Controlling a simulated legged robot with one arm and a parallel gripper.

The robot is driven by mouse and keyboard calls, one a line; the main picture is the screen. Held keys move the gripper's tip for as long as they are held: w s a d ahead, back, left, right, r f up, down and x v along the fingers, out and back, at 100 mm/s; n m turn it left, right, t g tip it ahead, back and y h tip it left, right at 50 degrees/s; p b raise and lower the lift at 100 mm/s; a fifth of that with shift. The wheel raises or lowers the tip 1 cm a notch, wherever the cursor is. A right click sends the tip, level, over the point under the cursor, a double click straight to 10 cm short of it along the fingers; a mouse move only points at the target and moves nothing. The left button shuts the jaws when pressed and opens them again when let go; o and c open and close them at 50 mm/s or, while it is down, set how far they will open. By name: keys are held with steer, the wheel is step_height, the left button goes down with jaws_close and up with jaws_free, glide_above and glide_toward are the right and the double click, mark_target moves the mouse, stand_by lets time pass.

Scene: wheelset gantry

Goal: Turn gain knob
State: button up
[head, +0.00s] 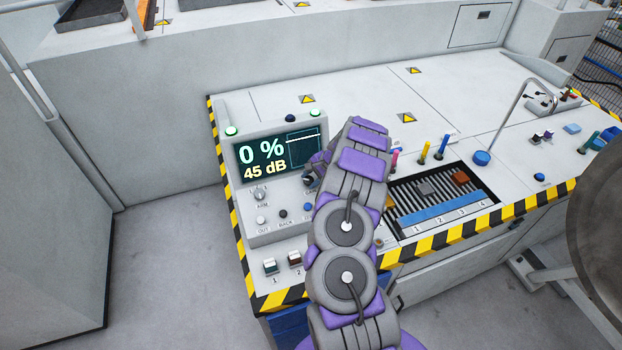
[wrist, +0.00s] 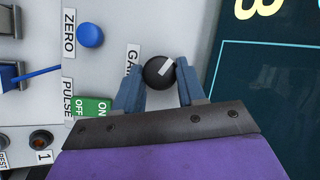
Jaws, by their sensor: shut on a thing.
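The gain knob (wrist: 159,72) is round and black with a white pointer mark, beside a partly covered label that reads "GA". My gripper (wrist: 160,82) is shut on the knob, with one blue finger on each side of it in the wrist view. In the head view the knob (head: 308,180) shows at the edge of my gripper (head: 314,172), mostly hidden by my arm. The instrument's display (head: 277,155) reads "0 %" and "45 dB".
Another knob (head: 259,195) sits lower left on the same panel. In the wrist view a blue ZERO button (wrist: 90,35) and a green ON/OFF PULSE switch (wrist: 91,107) are close to my gripper. A slotted tray (head: 440,200) with coloured pens behind it is to the right.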

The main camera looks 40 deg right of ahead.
steer(key=o, duration=1)
steer(key=shift+d, duration=0.1)
steer(key=shift+o, duration=0.2)
steer(key=p+v, duration=0.1)
steer(key=v, duration=1.6)
steer(key=shift+d+p, duration=0.15)
steer(key=shift+p, duration=0.2)
steer(key=shift+s, duration=0.1)
